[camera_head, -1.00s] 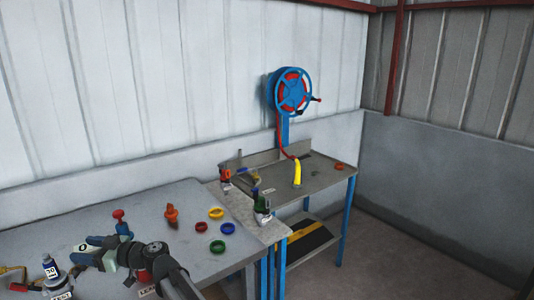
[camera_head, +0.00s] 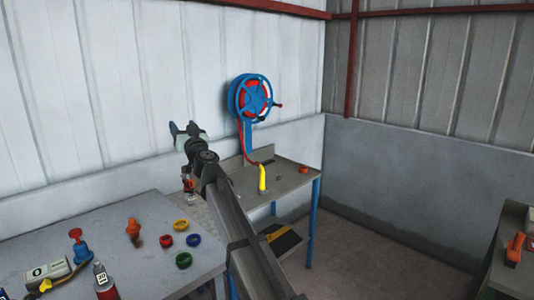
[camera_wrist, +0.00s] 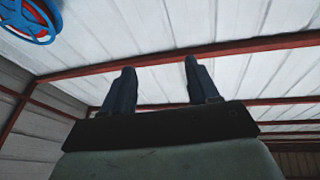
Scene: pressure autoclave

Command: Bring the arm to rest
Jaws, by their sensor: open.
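My gripper (camera_head: 184,129) is raised in front of the white panelled wall, above the back right of the grey table (camera_head: 130,215), to the left of the hose reel. In the wrist view its two dark fingers (camera_wrist: 157,88) stand apart with nothing between them, and the roof beams and panels show beyond. My gripper is open and empty and touches nothing that I can see. My arm crosses the right side of the grey table and hides part of the bench behind.
The grey table holds several coloured rings, an orange piece (camera_head: 133,230), a blue and red valve (camera_head: 78,247) and a red bottle (camera_head: 104,283). Another bench (camera_head: 510,265) is at right.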

